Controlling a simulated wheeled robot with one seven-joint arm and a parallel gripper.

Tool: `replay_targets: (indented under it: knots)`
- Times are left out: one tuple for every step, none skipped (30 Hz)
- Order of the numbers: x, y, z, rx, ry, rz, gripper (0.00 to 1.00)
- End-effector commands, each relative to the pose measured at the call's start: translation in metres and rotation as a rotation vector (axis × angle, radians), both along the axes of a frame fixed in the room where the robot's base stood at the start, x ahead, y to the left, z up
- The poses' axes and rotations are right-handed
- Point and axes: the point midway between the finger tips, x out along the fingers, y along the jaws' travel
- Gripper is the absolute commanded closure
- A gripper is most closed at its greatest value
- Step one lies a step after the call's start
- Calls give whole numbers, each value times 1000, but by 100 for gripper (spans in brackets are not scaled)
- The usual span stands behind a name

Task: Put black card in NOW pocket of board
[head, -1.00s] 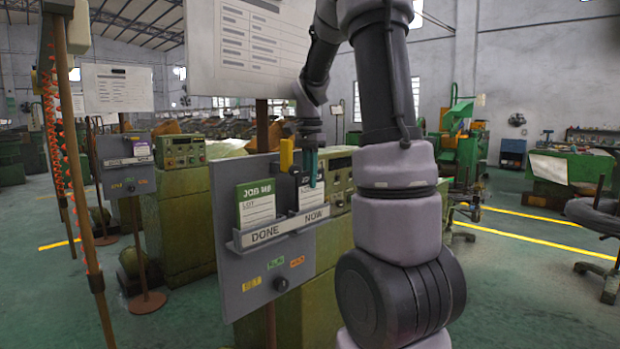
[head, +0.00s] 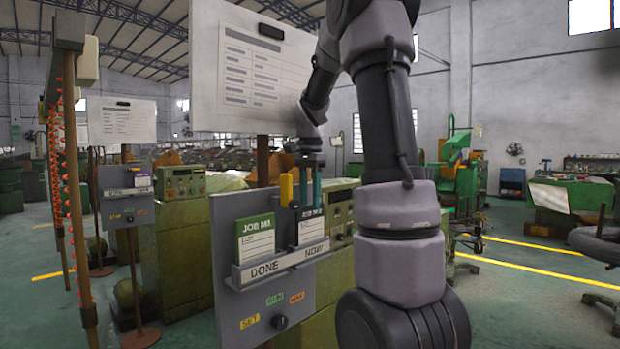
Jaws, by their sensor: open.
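The board (head: 240,308) is a grey panel on a post, with a light pocket strip labelled DONE and NOW. The black card (head: 311,232), with a dark header and white lower part, stands upright in the NOW pocket (head: 314,250). A green-headed card (head: 257,243) stands in the DONE pocket (head: 263,269).
A white sheet board (head: 255,65) rises behind the grey board. A knob (head: 280,321) and small coloured labels are on the panel's lower part. A brown post (head: 80,200) with an orange coil stands at left. Green machines stand behind.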

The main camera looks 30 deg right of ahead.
Motion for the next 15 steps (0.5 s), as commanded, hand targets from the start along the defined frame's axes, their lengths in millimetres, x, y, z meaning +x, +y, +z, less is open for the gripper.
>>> replay_targets:
  knots:
    - [1,0,13,-1,-5,1,57]
    - [1,0,20,-1,-4,0,57]
    - [1,0,29,-1,-4,-1,57]
    - [1,0,35,-1,-4,0,57]
    - [1,0,41,-1,-4,1,57]
    - [1,0,49,-1,-4,0,57]
    - [1,0,54,-1,-4,-1,57]
    - [1,0,59,-1,-4,0,57]
    - [1,0,65,0,-2,0,57]
    - [1,0,68,-1,-3,0,57]
    - [0,0,71,-1,0,0,57]
    - [0,0,75,-1,0,0,57]
    - [0,0,77,-1,0,0,57]
    - [0,0,79,0,0,0,57]
    - [0,0,81,0,0,0,57]
